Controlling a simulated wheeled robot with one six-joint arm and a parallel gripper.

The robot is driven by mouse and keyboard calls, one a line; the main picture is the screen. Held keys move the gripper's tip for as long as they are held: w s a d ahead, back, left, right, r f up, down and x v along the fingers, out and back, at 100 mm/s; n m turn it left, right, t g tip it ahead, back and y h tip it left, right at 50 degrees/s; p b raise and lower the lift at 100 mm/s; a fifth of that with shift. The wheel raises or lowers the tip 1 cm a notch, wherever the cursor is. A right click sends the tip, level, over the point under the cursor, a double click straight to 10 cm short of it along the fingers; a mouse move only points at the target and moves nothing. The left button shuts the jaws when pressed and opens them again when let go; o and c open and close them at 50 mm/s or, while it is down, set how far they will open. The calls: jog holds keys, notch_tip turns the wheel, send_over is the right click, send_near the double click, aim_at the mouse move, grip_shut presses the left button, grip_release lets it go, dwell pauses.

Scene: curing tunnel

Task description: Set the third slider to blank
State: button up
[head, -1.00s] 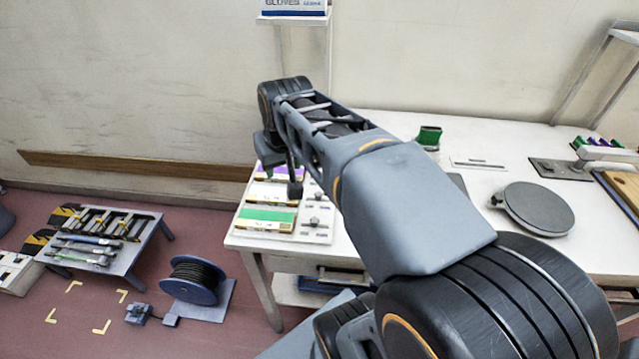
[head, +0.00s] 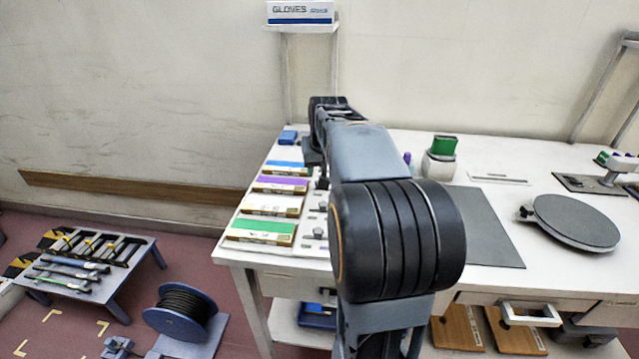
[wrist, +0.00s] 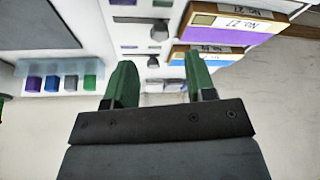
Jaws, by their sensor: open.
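A pale slider panel (head: 310,245) lies on the table, right of a row of labelled boxes. Small grey slider knobs show on it, one (head: 318,233) beside the green-labelled box and one (head: 318,207) beside the white-labelled box. My arm hides the panel's far part. In the wrist view, my gripper (wrist: 162,75) is open, with its two green fingers apart and nothing between them. Two knobs (wrist: 159,30) (wrist: 152,61) show beyond and between the fingertips. I cannot tell which slider is the third or read its marks.
The boxes carry green (head: 261,230), white (head: 272,205), purple (head: 280,185) and blue (head: 286,167) labels. A clear tray (wrist: 60,70) of coloured blocks stands left in the wrist view. A grey mat (head: 490,225) and round turntable (head: 575,222) lie right.

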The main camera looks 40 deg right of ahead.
jog(key=shift+b+x, duration=0.4)
jog(key=shift+x, duration=2.5)
grip_shut()
